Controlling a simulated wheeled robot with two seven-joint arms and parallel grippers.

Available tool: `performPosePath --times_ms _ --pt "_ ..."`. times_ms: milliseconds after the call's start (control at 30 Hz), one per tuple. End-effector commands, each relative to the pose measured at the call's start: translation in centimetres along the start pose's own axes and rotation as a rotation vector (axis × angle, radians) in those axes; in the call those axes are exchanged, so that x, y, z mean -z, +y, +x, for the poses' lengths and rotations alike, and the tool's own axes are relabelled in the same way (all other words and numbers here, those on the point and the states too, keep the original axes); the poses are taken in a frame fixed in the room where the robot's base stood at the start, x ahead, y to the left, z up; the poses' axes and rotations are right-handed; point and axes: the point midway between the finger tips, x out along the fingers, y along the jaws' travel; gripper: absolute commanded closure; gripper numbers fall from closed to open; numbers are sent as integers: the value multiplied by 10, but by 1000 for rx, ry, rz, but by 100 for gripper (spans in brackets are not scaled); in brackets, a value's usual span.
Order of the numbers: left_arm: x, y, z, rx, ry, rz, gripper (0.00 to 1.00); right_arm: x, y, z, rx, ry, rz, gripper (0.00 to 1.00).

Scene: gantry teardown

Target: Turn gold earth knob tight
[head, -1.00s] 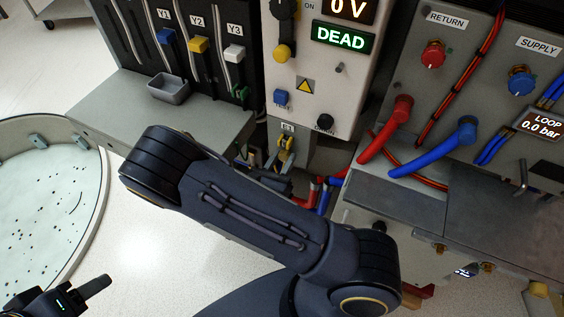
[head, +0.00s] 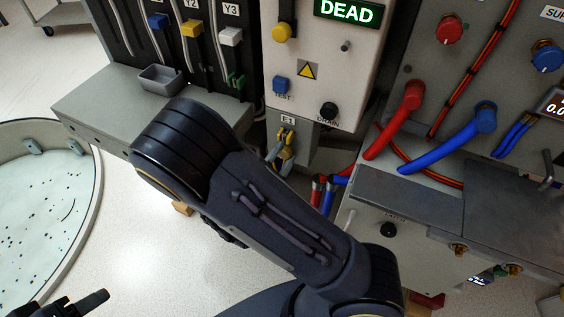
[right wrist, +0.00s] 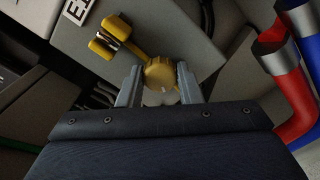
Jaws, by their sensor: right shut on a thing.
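The gold earth knob (right wrist: 159,70) is in the middle of the right wrist view, below a yellow fitting (right wrist: 115,36) near the E1 label (right wrist: 78,10). My right gripper (right wrist: 160,82) is shut on the knob, one grey finger on each side. A pale rounded part shows just under the knob. In the head view the yellow earth fitting (head: 286,138) hangs below the E1 plate (head: 288,120); my dark right arm crosses in front and hides most of the gripper. My left gripper (head: 90,302) is at the bottom left, cut by the frame, with one dark finger clear.
The panel above shows a lit DEAD sign (head: 346,11), a yellow knob (head: 282,32) and a black drain knob (head: 328,110). Thick red (head: 392,128) and blue (head: 440,139) hoses run at right. A grey tray (head: 163,79) sits on the left ledge. A round tub (head: 92,200) stands at left.

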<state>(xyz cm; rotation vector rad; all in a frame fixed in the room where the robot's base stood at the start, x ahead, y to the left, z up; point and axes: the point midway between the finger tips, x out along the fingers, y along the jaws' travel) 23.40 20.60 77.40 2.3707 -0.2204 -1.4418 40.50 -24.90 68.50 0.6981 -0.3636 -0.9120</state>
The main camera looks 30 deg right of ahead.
Motion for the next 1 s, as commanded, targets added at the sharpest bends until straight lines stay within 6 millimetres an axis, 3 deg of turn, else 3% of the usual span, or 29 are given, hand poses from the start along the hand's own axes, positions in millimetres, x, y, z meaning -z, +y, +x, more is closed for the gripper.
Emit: performPosePath --times_ms 1000 --pt "-45 -41 89 0 0 0 47 4 -4 -1 5 5 902 91"
